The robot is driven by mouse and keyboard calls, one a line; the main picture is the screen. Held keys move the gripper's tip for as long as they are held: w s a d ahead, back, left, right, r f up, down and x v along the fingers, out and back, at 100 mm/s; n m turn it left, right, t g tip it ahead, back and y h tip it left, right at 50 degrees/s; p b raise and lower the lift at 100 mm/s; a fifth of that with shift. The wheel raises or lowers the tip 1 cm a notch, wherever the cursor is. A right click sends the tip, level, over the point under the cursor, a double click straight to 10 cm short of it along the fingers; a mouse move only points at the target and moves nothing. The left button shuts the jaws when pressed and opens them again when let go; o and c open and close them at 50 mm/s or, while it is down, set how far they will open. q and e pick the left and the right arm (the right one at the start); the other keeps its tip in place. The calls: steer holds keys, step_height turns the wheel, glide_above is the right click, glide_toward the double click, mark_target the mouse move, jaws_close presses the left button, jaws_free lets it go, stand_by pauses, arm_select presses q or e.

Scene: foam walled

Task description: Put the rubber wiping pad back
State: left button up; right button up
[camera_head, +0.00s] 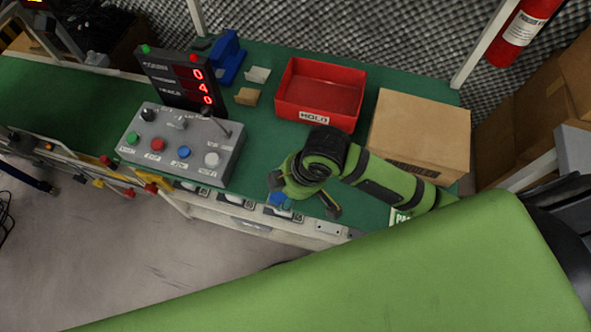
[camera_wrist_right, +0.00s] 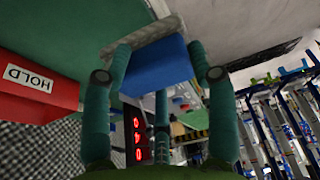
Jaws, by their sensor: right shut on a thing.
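The rubber wiping pad (camera_wrist_right: 158,66) shows in the right wrist view as a blue block with a grey speckled layer along its far edge. My right gripper (camera_wrist_right: 160,75) is shut on it, with fingers on both sides. In the head view my right gripper (camera_head: 303,198) is over the front edge of the green bench, in front of the red tray. Only a small blue patch of the pad (camera_head: 284,200) shows there; the rest is hidden by the gripper. Whether the pad touches the bench I cannot tell. My left gripper is not in view.
A red HOLD tray (camera_head: 316,115) and a cardboard box (camera_head: 419,133) stand on the green bench (camera_head: 266,165). A grey button box (camera_head: 181,143), a display (camera_head: 181,77) and a blue holder-like object (camera_head: 229,57) stand to the left.

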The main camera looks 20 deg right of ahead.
steer(key=shift+s+d+f+n, duration=0.1)
steer(key=shift+s+f+n, duration=0.15)
steer(key=shift+f+n, duration=0.1)
steer(key=w+d+f, duration=0.1)
steer(key=w+f, duration=0.1)
steer(key=w, duration=0.1)
steer(key=w+d+f, duration=0.2)
steer(key=w, duration=0.1)
steer(key=w+d+f, duration=0.2)
steer(key=w+f, duration=0.1)
steer(key=shift+w+d, duration=0.15)
steer(key=shift+w, duration=0.25)
steer(key=shift+d+f+b, duration=0.1)
steer(key=shift+f+b, duration=0.2)
steer(key=shift+f, duration=1.75)
steer(key=shift+f, duration=0.15)
steer(key=o, duration=1.1)
steer(key=p+v, duration=0.1)
steer(key=v, duration=1.1)
steer(key=shift+r, duration=0.2)
